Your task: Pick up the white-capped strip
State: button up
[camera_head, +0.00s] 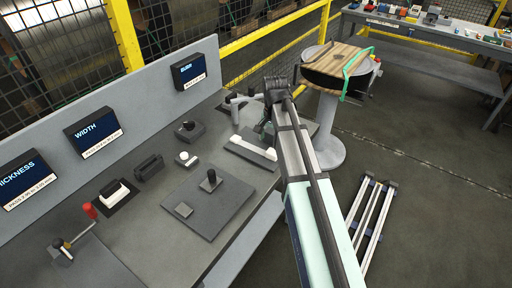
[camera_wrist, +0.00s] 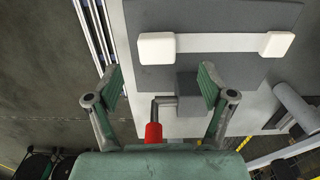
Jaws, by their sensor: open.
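The white-capped strip (camera_head: 253,147) lies on a dark grey plate at the far end of the bench, with a pale bar between two white end caps. In the wrist view the strip (camera_wrist: 220,44) lies crosswise near the top, ahead of the fingertips. My gripper (camera_head: 266,126) is above the bench near the strip, partly hidden by my arm in the head view. The strip is apart from both fingers.
A red-handled lever (camera_wrist: 153,132) and a grey block (camera_wrist: 190,95) show near my fingers. A grey cylinder (camera_wrist: 294,106) is at right. A round stand (camera_head: 328,144) is beyond.

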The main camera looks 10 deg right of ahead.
aim_at(273, 152)
jog(key=shift+d+f+p, duration=0.15)
jog(key=shift+f+p, duration=0.35)
jog(key=shift+f, duration=0.45)
jog(key=shift+d+f+p, duration=0.1)
jog(key=shift+f+p, duration=0.4)
jog(key=shift+f, duration=1.3)
jog(key=c, duration=1.3)
notch_tip(273, 152, up, 20)
jog(key=b, duration=0.4)
